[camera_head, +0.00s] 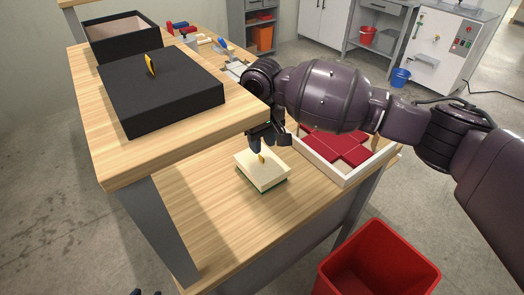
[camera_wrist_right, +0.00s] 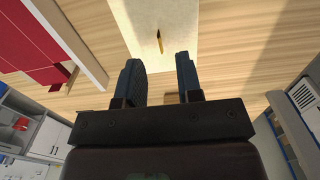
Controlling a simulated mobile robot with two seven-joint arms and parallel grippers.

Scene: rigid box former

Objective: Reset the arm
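My right arm comes in from the right. Its gripper (camera_head: 268,140) is just above and behind a small cream box (camera_head: 258,176) with a green lower edge and a yellow tab on top. In the right wrist view, the two dark fingers (camera_wrist_right: 160,80) stand apart with nothing between them. The cream box (camera_wrist_right: 175,15) and its tab lie beyond the fingertips there. Any contact between fingers and box is hard to tell. Small dark tips at the bottom edge of the head view may be my left gripper (camera_head: 146,292); its state cannot be made out.
A black box (camera_head: 165,100) with a yellow tab and an open black box (camera_head: 125,42) sit on the raised wooden shelf. A white tray (camera_head: 345,179) of red pieces is right of the cream box. A red bin (camera_head: 378,270) stands on the floor. The bench front is clear.

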